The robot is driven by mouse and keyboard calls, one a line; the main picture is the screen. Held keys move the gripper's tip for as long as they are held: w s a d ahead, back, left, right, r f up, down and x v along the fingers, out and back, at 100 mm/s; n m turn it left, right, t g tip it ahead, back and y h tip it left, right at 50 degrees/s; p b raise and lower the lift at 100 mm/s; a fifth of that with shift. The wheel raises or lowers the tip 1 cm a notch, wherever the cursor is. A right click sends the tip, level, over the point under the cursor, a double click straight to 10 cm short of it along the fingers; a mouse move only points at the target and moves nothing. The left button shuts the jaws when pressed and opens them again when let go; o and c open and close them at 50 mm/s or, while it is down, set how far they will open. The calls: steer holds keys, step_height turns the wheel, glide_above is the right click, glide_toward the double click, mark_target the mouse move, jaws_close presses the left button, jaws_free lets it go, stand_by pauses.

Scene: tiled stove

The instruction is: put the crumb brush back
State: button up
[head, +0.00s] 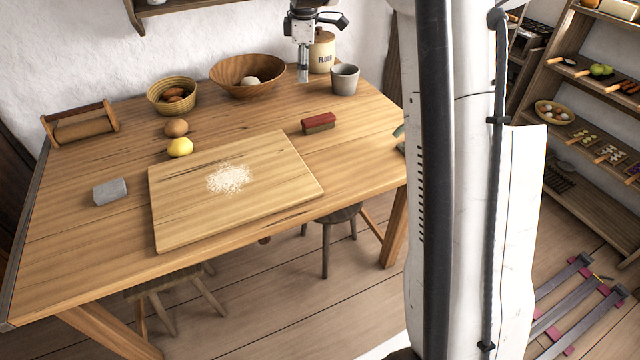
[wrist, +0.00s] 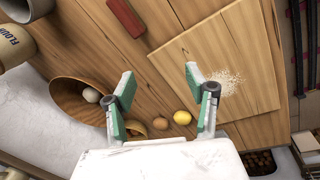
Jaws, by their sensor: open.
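A small reddish-brown block (head: 318,123), which looks like the crumb brush, lies on the table just beyond the board's right back corner. It also shows at the top of the wrist view (wrist: 126,17). My gripper (head: 304,78) hangs above the back of the table, left of and behind the brush and apart from it. In the wrist view its two green-padded fingers (wrist: 160,82) stand wide apart with nothing between them. A wooden board (head: 230,210) with a patch of white flour (head: 229,178) lies in the middle of the table.
A wooden bowl (head: 235,68), a flour crock (head: 322,52) and a grey cup (head: 345,79) stand at the back. A basket (head: 165,101), brown egg-like item (head: 176,128), lemon (head: 180,147), wooden carrier (head: 80,125) and grey block (head: 110,191) are left. The right front table is clear.

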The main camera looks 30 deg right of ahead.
steer(key=s+a+r+m+t, duration=0.1)
steer(key=s+a+r+m, duration=0.3)
steer(key=s, duration=0.5)
steer(key=s+a+r+m+t, duration=0.15)
steer(key=s+a, duration=0.35)
steer(key=s, duration=0.5)
steer(key=s+a+f+m+t, duration=0.1)
steer(key=s+a+f+m, duration=0.2)
steer(key=s, duration=0.7)
steer(key=s+a+f+m+t, duration=0.1)
steer(key=s+a+f+m, duration=0.2)
steer(key=s, duration=0.7)
step_height(320, 180, down, 2)
steer(key=shift+s+a+m+t, duration=0.15)
steer(key=shift+s+m+t, duration=0.2)
steer(key=shift+m, duration=0.2)
